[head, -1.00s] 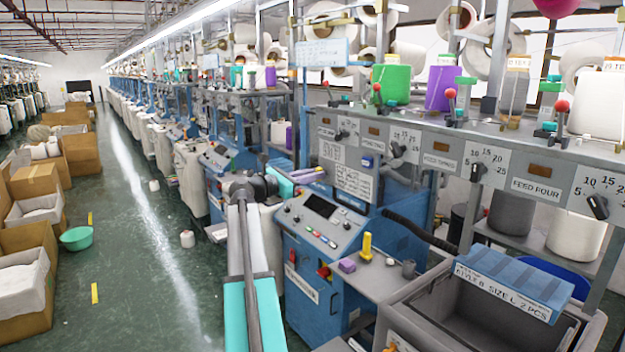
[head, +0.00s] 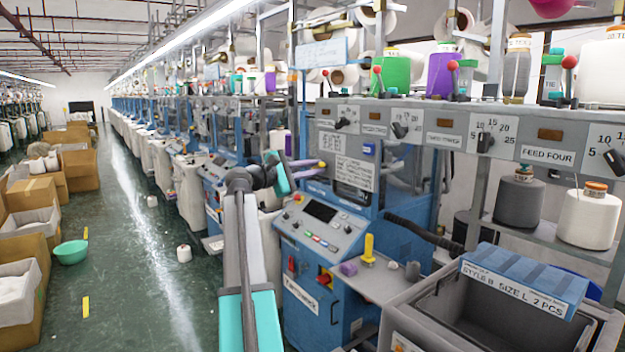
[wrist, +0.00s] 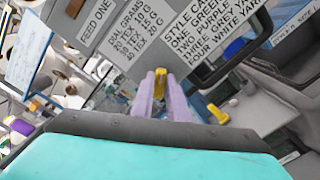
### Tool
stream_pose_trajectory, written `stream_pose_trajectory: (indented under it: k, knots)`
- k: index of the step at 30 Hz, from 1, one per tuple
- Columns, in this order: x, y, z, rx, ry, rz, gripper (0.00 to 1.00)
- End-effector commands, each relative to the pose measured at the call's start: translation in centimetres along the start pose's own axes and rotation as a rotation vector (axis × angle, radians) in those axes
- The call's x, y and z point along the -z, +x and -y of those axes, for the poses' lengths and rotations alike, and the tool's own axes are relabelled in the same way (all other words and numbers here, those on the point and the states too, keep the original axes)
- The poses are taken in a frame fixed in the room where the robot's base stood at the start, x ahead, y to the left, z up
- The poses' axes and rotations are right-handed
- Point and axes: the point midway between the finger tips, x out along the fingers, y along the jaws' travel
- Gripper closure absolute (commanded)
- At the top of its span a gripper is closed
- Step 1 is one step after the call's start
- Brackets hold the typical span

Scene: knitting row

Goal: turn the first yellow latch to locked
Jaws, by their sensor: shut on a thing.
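My gripper (head: 318,163) reaches to the right in front of the blue knitting machine, below the feed panel. Its lavender fingers (wrist: 160,98) are closed together in the wrist view, with a small yellow piece (wrist: 160,83) between their tips. This piece looks like the yellow latch; its mounting and pointing direction are hidden by the fingers. In the head view it is too small to make out clearly.
A yellow post (head: 368,249) and a purple block (head: 348,269) stand on the side shelf. The grey feed panel (head: 455,130) runs above. The green aisle floor (head: 140,270) is open at left.

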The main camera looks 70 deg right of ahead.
Motion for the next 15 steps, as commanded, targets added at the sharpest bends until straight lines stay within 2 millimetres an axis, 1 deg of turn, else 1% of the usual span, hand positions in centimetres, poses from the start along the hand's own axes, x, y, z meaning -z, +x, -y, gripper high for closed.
stream_pose_trajectory:
  k: [1, 15]
  knots:
    - [0.36, 0.02, 0.06, -0.008, 0.044, -0.002, 1.00]
    - [0.31, 0.02, 0.11, -0.008, 0.442, -0.004, 1.00]
